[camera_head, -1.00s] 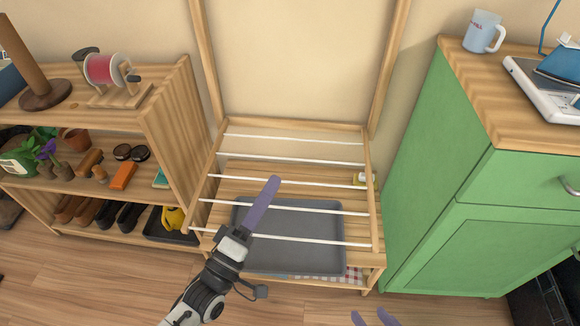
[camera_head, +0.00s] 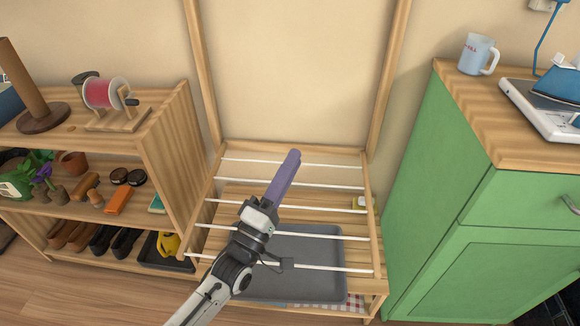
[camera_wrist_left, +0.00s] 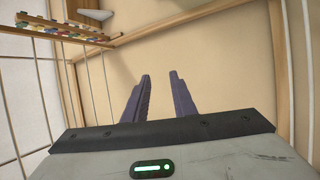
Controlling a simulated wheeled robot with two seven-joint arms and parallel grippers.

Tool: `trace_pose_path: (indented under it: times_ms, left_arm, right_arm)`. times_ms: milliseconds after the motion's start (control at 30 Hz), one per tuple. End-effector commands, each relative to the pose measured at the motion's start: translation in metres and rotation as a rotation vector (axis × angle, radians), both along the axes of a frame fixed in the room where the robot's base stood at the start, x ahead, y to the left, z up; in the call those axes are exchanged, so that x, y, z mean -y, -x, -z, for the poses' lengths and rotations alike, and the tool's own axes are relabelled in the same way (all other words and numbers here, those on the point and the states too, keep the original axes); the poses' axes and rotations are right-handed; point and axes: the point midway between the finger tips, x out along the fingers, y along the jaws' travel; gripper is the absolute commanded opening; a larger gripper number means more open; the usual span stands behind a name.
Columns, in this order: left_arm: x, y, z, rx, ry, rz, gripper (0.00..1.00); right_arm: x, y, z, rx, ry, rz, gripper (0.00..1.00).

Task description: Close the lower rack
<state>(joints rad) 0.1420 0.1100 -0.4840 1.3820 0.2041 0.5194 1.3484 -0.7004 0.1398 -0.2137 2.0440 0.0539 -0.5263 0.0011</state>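The lower rack (camera_head: 222,168) is a wooden frame with several white rods. It is folded down, sticking out from the tall wooden stand over the low shelf. My left gripper (camera_head: 293,154) has purple fingers pointing toward the wall. In the head view it overlaps the rack's rods, near the far ones; I cannot tell whether it touches them. The left wrist view shows the fingers (camera_wrist_left: 159,76) apart with nothing between them. White rods and wooden bars show around them. My right gripper is out of view.
A grey tray (camera_head: 318,283) lies on the slatted shelf under the rack. A wooden shelf unit (camera_head: 172,150) with shoes and pots stands close at left. A green cabinet (camera_head: 425,165) stands close at right, with a mug (camera_head: 477,54) on top.

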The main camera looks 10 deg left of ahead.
Motion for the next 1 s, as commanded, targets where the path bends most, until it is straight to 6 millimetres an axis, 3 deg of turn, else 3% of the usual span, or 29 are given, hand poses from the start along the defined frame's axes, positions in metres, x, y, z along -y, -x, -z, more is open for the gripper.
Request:
trace_pose_path:
  times_ms: [167, 333, 1000]
  left_arm:
    - [-0.0001, 0.0000, 0.0002, -0.001, 0.000, 0.000, 0.24]
    - [-0.0002, 0.0000, 0.0002, -0.001, 0.000, 0.000, 0.00]
    - [-0.0003, 0.0003, 0.0005, -0.001, -0.001, -0.001, 0.00]
  right_arm:
    - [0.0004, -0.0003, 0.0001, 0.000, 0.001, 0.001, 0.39]
    - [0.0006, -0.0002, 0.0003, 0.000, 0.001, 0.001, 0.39]
    - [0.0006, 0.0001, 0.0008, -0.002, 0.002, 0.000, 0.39]
